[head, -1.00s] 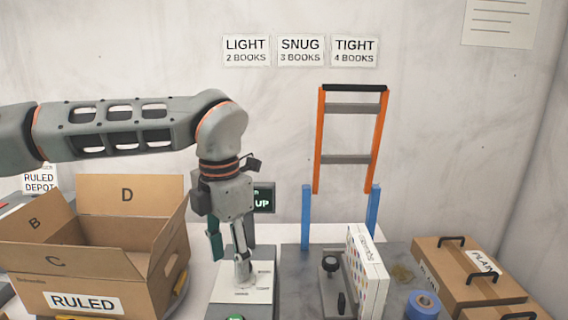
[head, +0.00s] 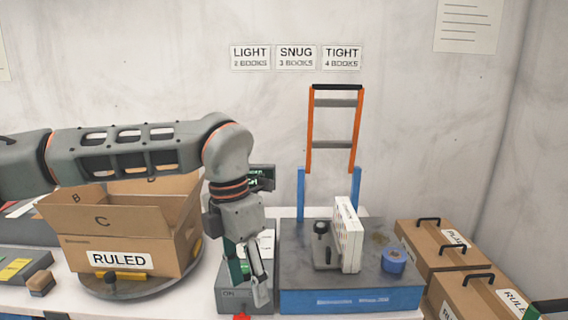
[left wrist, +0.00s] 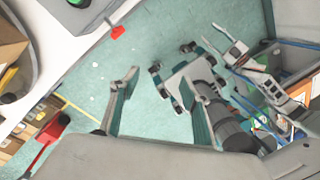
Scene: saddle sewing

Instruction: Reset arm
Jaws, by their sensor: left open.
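My left gripper (head: 250,285) hangs pointing down at the front edge of the white table, in front of a grey device (head: 232,300). Its fingers are apart with nothing between them. In the left wrist view the open left gripper (left wrist: 157,85) shows over the green floor, its fingertips clear of everything. A grey and white jointed part (left wrist: 240,55) at the right of that view looks like my right gripper; its jaw state is unclear. The head view does not show my right arm.
An open box marked RULED (head: 120,262) stands on a round turntable (head: 150,288) left of my arm. A blue-fronted bench (head: 350,302) carries a white book (head: 347,235) and blue tape (head: 394,260). Brown cases (head: 440,243) stand at right. Green floor (left wrist: 150,120) is below.

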